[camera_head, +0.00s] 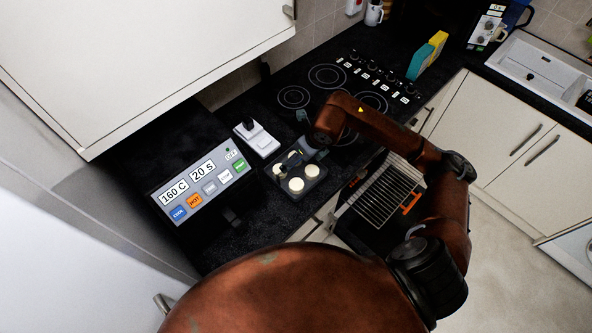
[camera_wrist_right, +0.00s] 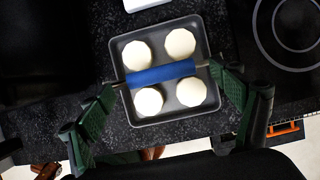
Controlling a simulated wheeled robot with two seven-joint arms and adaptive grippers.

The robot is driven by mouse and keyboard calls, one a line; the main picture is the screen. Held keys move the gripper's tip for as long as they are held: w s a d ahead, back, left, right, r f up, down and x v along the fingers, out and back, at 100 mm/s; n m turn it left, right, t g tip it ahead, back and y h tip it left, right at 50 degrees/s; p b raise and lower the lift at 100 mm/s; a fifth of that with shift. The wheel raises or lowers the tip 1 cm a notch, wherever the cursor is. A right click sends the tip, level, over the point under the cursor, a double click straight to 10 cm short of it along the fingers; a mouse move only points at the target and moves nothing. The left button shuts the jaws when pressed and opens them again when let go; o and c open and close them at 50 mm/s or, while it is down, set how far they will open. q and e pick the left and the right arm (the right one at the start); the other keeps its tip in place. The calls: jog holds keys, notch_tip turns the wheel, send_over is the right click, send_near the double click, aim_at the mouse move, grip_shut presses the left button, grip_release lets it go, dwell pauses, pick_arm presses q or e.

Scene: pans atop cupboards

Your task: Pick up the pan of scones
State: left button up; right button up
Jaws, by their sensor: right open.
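The pan of scones (camera_head: 284,184) is a dark square pan with several pale round scones, lying on the black worktop. In the right wrist view the pan (camera_wrist_right: 123,54) is seen from above. A blue bar (camera_wrist_right: 160,73) with thin metal ends crosses over its middle; I cannot tell whether it is fixed to the pan. My right gripper (camera_wrist_right: 163,78) is open above the pan, its fingers apart on either side of the bar. In the head view my right gripper (camera_head: 298,152) partly covers the pan's far side. My left gripper is out of view.
A control panel (camera_head: 200,185) stands left of the pan, with a white device (camera_head: 257,138) behind. The hob (camera_head: 328,76) lies beyond. An open oven with a wire rack (camera_head: 385,195) is to the right, below the worktop. An upper cupboard (camera_head: 130,60) overhangs at left.

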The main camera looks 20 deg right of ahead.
jog(key=shift+x, duration=0.9)
jog(key=c, duration=2.2)
